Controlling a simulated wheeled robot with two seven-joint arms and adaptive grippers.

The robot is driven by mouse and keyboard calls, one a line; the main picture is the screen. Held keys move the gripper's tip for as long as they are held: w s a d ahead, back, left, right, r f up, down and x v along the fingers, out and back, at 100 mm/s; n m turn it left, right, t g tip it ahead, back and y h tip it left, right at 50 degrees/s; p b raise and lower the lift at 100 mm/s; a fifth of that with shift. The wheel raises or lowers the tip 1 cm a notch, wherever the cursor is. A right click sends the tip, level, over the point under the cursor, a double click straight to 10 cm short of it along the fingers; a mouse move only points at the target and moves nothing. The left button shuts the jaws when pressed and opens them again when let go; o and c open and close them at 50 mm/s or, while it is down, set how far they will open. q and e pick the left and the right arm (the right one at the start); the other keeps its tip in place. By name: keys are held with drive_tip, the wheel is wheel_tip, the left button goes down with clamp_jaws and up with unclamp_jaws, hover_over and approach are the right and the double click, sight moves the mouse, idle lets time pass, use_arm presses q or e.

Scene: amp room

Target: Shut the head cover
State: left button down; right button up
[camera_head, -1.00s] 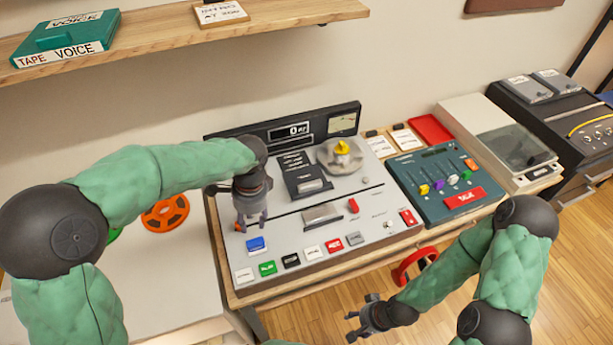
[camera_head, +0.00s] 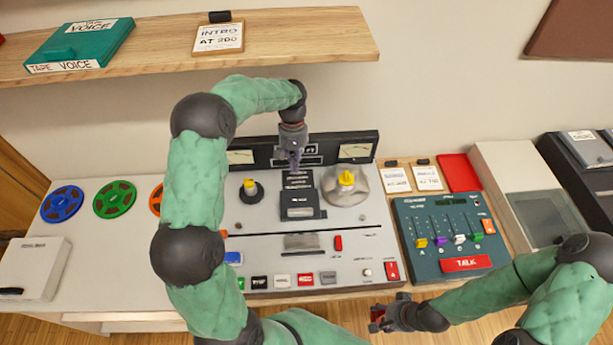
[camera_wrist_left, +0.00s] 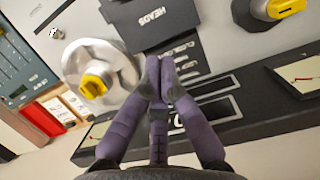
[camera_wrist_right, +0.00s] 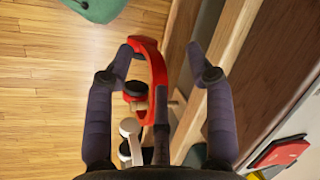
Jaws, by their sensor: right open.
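The tape machine (camera_head: 350,218) has a grey deck. A dark hinged-looking piece (camera_head: 300,208) sits mid-deck between two yellow-topped spindles, with a dark lettered panel (camera_head: 297,180) behind it. In the left wrist view a dark plate marked HEADS (camera_wrist_left: 150,22) lies just beyond my fingers; how far the head cover stands open I cannot tell. My left gripper (camera_head: 291,162) points down behind it, in front of the meter panel. In the left wrist view its fingers (camera_wrist_left: 160,68) are together with nothing visible between them. My right gripper (camera_head: 376,318) is open and low at the table's front.
A silver reel hub (camera_head: 345,187) stands right of the cover, a bare black spindle (camera_head: 251,191) left. The mixer (camera_head: 443,235) is to the right. Red headphones (camera_wrist_right: 150,70) hang by the table edge ahead of my right gripper. A shelf (camera_head: 300,45) overhangs behind.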

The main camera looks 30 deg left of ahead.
sight(297, 205)
use_arm(q)
drive_tip(key=b+x, duration=0.1)
drive_tip(key=x, duration=0.8)
drive_tip(key=shift+s+f+b, duration=0.1)
drive_tip(key=shift+f+b, duration=0.05)
drive_tip(key=shift+b, duration=0.2)
drive_tip(key=shift+s+d+f, duration=0.15)
drive_tip(key=shift+s+d, duration=0.05)
drive_tip(key=shift+s, duration=0.1)
drive_tip(key=shift+s+d, duration=0.45)
drive_tip(key=shift+s, duration=0.25)
drive_tip(key=shift+s+d, duration=0.45)
drive_tip(key=shift+s, duration=0.25)
drive_tip(key=s+d, duration=0.1)
drive_tip(key=s, duration=0.2)
drive_tip(key=s+d+p, duration=0.1)
drive_tip(key=s+d, duration=0.1)
drive_tip(key=s, duration=0.1)
drive_tip(key=s+d, duration=0.2)
drive_tip(key=s, duration=0.1)
drive_tip(key=shift+d+p, duration=0.2)
drive_tip(key=shift+p, duration=0.1)
drive_tip(key=shift+s+d, duration=0.15)
drive_tip(key=shift+s, duration=0.1)
